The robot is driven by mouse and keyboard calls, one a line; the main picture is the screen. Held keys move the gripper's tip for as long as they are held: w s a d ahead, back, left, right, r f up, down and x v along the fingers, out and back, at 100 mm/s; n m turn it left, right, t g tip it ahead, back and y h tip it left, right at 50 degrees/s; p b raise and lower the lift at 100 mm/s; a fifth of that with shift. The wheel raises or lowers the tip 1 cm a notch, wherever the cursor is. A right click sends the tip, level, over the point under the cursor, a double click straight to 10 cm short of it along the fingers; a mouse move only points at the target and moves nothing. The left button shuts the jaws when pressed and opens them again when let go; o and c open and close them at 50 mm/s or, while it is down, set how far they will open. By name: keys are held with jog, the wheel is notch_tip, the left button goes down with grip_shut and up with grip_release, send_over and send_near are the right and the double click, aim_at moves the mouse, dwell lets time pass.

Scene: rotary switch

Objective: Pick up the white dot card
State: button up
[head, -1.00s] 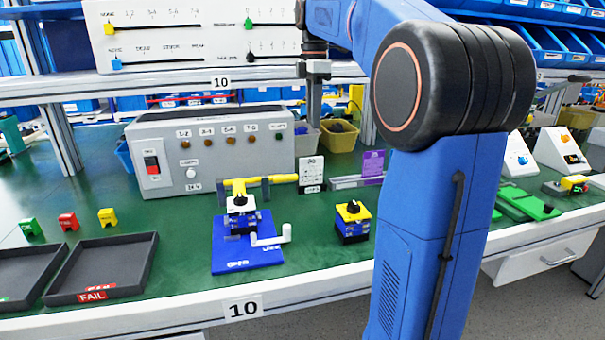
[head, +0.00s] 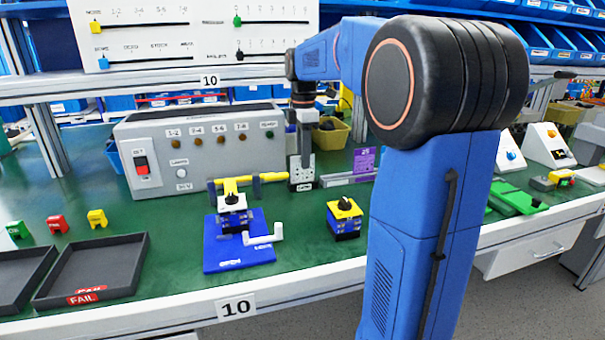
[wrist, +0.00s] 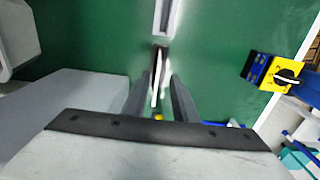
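The white dot card (head: 302,180) stands upright on the green bench, right of the yellow-handled fixture, with dark dots and marks on its face. In the wrist view the card (wrist: 156,90) shows nearly edge-on as a thin pale strip. My gripper (head: 304,160) points down over the card, and its fingers hide part of the card's upper middle in the head view. In the wrist view my gripper (wrist: 160,98) is open, with a finger on each side of the card and gaps visible. Contact with the card is not visible.
A purple card (head: 364,162) and a grey rail (head: 340,180) stand just right. The grey control box (head: 200,155) is behind left. A blue fixture with a crank (head: 238,245) and a yellow-topped rotary switch (head: 345,218) are in front. A shelf (head: 130,87) crosses above.

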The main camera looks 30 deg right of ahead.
aim_at(303, 172)
jog(key=shift+w+f, duration=0.15)
jog(key=shift+f, duration=1)
jog(key=shift+w+f, duration=0.15)
jog(key=shift+f, duration=0.95)
grip_shut()
